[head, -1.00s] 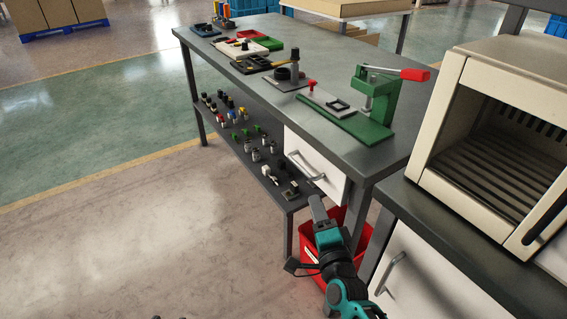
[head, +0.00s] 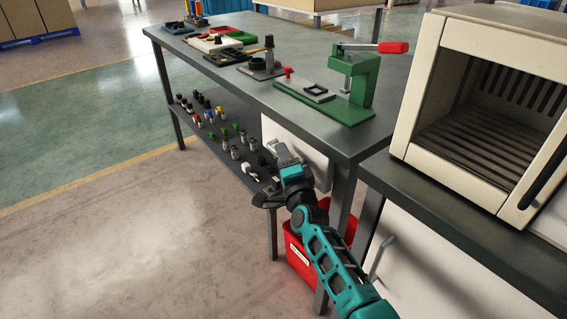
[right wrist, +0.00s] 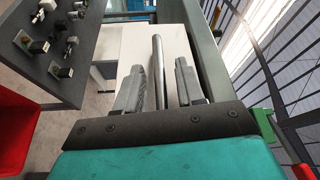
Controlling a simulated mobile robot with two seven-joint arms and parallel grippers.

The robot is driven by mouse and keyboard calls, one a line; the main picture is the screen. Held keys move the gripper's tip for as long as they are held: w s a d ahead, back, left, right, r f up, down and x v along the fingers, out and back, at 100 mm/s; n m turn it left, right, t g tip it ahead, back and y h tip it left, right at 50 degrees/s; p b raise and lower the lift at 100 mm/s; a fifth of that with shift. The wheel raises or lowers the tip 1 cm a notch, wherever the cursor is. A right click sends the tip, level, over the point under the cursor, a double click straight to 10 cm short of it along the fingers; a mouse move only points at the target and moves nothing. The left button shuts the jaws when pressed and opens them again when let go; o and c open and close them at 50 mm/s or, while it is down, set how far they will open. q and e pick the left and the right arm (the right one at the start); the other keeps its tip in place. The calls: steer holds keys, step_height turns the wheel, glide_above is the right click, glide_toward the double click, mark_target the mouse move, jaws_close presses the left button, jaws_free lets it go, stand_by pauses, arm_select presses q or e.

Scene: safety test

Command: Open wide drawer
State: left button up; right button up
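A white drawer (head: 308,150) sits under the near end of the grey workbench (head: 345,140); its front also shows in the right wrist view (right wrist: 134,45). A metal bar handle (right wrist: 158,50) stands out from that front. My right gripper (head: 284,155) is at the drawer front and hides the handle in the head view. In the right wrist view my right gripper (right wrist: 160,66) is open, one finger on each side of the bar. Gaps show between the bar and both fingers. The drawer looks shut. My left gripper is not in view.
A second white front with a handle (head: 380,257) is under the bench with the beige oven (head: 490,110). A red bin (head: 300,258) stands below the drawer. A lower shelf (head: 215,143) holds several small parts. The floor to the left is clear.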

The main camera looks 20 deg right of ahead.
steer(key=shift+w, duration=0.1)
jaws_close()
stand_by(0.3)
